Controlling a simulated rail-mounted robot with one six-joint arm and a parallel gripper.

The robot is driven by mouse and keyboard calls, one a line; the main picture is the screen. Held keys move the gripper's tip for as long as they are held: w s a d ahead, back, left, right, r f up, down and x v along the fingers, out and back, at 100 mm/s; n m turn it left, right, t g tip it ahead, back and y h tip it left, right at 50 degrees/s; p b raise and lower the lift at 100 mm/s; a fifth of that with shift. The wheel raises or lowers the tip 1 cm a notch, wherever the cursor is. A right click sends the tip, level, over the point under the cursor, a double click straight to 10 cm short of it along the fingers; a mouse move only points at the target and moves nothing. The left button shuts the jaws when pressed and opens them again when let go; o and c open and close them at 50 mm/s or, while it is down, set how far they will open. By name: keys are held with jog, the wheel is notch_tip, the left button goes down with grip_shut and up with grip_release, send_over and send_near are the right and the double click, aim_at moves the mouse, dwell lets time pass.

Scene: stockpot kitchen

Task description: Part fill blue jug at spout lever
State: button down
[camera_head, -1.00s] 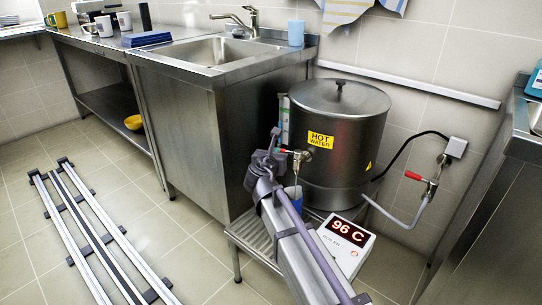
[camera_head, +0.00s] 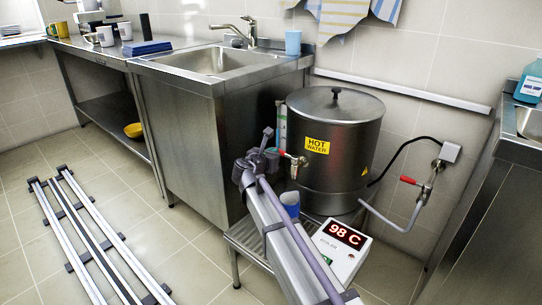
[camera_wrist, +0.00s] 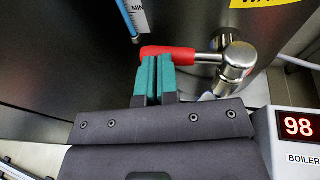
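The blue jug (camera_head: 290,198) stands on the slatted stand beneath the boiler's tap, partly hidden by my arm; its fill level is not visible. The steel hot water boiler (camera_head: 334,130) has a tap with a red spout lever (camera_head: 292,156). In the wrist view, the red lever (camera_wrist: 168,53) points left from the metal tap (camera_wrist: 236,62). My gripper (camera_wrist: 157,62) has its green fingers together, with only a narrow slit between them. Their tips are at the lever's outer end and look in contact with it, not around it. My gripper (camera_head: 276,151) is small in the head view.
A display box (camera_head: 341,247) reading 98 C sits in front of the boiler. A second red-handled valve (camera_head: 411,181) is at right on the pipe. The sink counter (camera_head: 180,77) is at left, with a light blue cup (camera_head: 293,42) at its back.

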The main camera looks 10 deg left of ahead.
jog(key=shift+w, duration=0.15)
jog(key=w+a+p+v, duration=0.1)
jog(key=a+p+v, duration=0.2)
jog(key=v, duration=1.1)
jog(key=s+d+f+m+g, duration=0.5)
jog(key=d+m, duration=0.3)
jog(key=m, duration=0.2)
jog(key=s+d+f+m+g, duration=0.5)
jog(key=d+m, duration=0.3)
jog(key=m, duration=0.2)
jog(key=s+d+m+g+y+p, duration=0.1)
jog(key=s+d+m+g+y, duration=0.15)
jog(key=s+d+m, duration=0.55)
jog(key=s+d+m+g+y+p, duration=0.2)
jog(key=s+d+m+g, duration=0.15)
jog(key=d, duration=0.85)
notch_tip(320, 180, up, 37)
jog(key=d+p, duration=0.2)
jog(key=p, duration=3.5)
jog(key=shift+w+m+t+p, duration=0.2)
jog(key=shift+m+t+p, duration=0.1)
jog(key=shift+m+t, duration=0.15)
